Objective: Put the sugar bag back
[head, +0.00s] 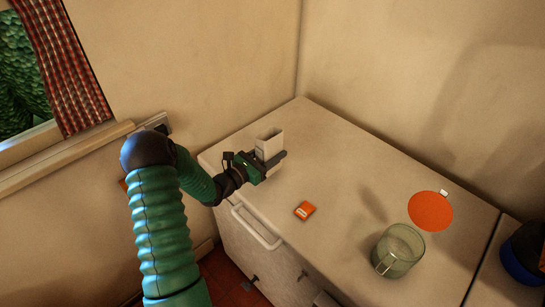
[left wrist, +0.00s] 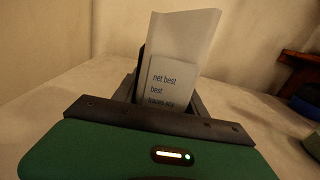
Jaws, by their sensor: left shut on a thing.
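The white sugar bag (head: 270,143) stands upright near the back left of the pale counter. It also shows in the left wrist view (left wrist: 182,50), with a printed label facing me. My left gripper (head: 270,162) is shut on the lower part of the bag, with a dark finger on each side. The bag's bottom is hidden by the gripper, so I cannot tell whether it touches the counter. My right gripper is not in view.
A small orange packet (head: 305,210) lies on the counter (head: 335,150) to the right. A clear glass mug (head: 398,252) stands near a round orange mat (head: 431,211). A dark blue object (head: 522,262) is at the right edge. The counter's back middle is clear.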

